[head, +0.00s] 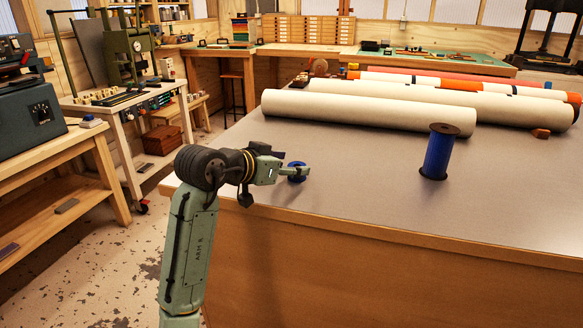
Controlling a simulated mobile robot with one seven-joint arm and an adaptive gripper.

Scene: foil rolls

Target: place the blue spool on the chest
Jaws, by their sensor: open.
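A tall blue spool (438,153) with brown end discs stands upright on the grey-topped table, right of centre. My gripper (304,172) is over the table's near left part, well to the left of that spool, with its jaws open. A small round blue thing (296,165) shows right behind the gripper and is partly hidden by it. I cannot tell if they touch. A wide wooden chest with several drawers (306,29) sits on the back bench.
A small brown block (540,133) lies at the right. The table's front strip (370,205) is clear. A reddish-brown box (162,139) sits low under the left cart.

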